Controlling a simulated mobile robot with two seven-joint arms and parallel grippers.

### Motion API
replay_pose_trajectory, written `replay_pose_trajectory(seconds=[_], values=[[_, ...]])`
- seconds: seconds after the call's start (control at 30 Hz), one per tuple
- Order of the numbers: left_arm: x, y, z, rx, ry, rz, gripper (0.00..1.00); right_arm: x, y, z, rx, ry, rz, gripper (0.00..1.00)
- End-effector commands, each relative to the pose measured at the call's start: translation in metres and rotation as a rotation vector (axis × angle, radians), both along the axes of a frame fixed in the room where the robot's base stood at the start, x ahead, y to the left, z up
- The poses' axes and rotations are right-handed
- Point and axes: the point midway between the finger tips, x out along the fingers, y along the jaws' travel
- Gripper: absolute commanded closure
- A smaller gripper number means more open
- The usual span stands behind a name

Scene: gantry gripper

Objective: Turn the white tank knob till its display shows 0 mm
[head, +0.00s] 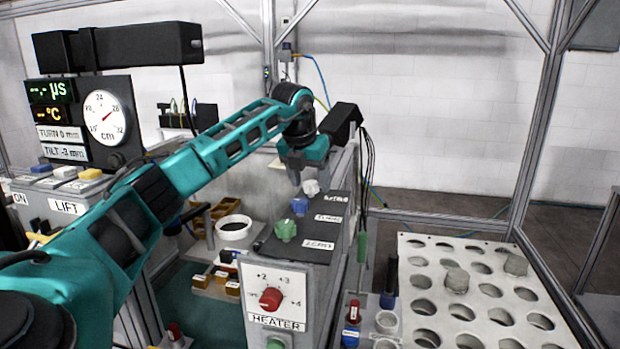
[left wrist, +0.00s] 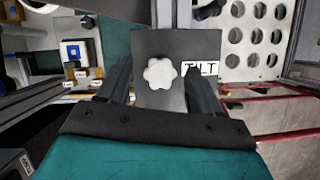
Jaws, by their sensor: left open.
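The white lobed tank knob (head: 310,187) stands on the dark sloped top of the control box, beside a label that reads TILT (left wrist: 200,68) in the left wrist view. My left gripper (head: 302,172) is over it and points down. In the left wrist view the white knob (left wrist: 160,74) lies between the two open fingers, with a gap on each side. I cannot tell how far the fingertips reach down. The TILT display (head: 63,153) reads -3 mm. The TURN display (head: 60,133) above it reads 0 mm. My right gripper is out of view.
A blue knob (head: 299,205) and a green knob (head: 285,230) stand on the same box top, close to the white one. A red heater knob (head: 270,299) is on the front. A holed white rack (head: 470,325) stands to the right. A frame post (head: 535,120) rises behind it.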

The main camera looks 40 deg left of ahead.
Motion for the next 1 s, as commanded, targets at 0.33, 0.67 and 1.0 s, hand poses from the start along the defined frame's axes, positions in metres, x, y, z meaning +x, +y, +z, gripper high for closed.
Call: replay_pose_trajectory(seconds=[0.33,0.67,1.0], values=[[0.0000,-0.0004,0.0003,-0.001,0.000,-0.001,0.59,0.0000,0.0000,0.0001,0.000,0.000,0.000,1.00],[-0.0001,-0.0003,0.0005,-0.001,0.000,0.000,0.90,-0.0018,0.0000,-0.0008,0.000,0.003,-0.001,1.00],[-0.0003,0.0002,0.0006,-0.001,0.001,-0.055,0.90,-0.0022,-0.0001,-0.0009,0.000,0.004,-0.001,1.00]])
